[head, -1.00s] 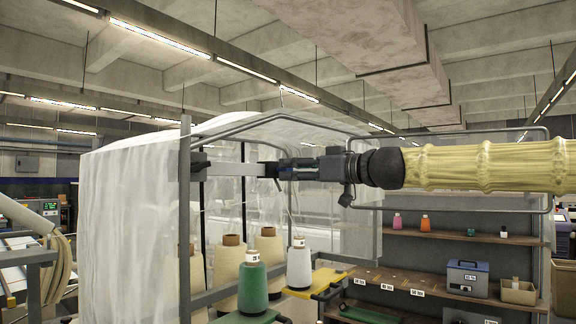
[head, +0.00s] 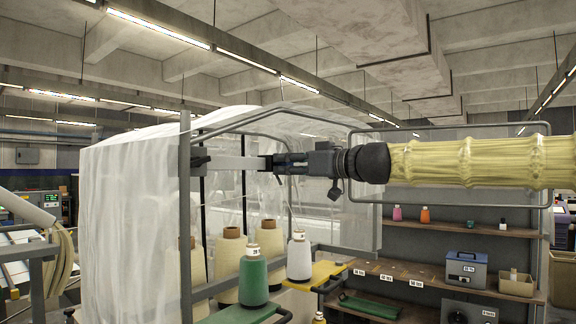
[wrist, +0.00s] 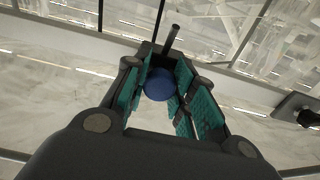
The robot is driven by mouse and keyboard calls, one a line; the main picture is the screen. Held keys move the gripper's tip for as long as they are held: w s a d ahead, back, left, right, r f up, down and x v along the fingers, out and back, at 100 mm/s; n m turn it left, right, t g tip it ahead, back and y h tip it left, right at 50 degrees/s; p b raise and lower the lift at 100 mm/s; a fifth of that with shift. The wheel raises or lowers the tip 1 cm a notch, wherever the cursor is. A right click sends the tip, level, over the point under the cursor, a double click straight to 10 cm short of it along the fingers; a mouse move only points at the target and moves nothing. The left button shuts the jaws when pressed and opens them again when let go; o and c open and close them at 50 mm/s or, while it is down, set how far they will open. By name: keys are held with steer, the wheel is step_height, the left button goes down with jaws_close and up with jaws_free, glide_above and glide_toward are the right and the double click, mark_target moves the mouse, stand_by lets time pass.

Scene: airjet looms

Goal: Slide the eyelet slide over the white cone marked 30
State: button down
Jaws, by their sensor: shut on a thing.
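My gripper (head: 272,163) is level beside the grey post of the loom frame, above and left of the white cone. In the wrist view its teal-padded fingers (wrist: 165,98) are around a round blue knob (wrist: 158,85), which I take to be on the eyelet slide. In the head view a pale bar (head: 235,163) runs from my fingertips to dark fittings on the post. The white cone (head: 299,260) stands upright on a yellow support, with a label near its top too small to read. The eyelet itself cannot be made out.
A green cone (head: 254,278) stands left of the white cone, with several cream cones (head: 229,262) behind. A translucent sheet (head: 135,210) hangs at the left. Grey tube frames (head: 450,127) surround my arm. Shelves (head: 440,288) with boxes and bottles are at the right.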

steer(key=w+d+b, duration=0.1)
steer(key=w+d, duration=0.3)
steer(key=w, duration=0.2)
steer(key=shift+w+d+b, duration=0.25)
steer(key=shift+d+b, duration=0.15)
steer(key=c, duration=1.1)
jaws_free()
steer(key=shift+c, duration=0.2)
steer(key=v, duration=1.2)
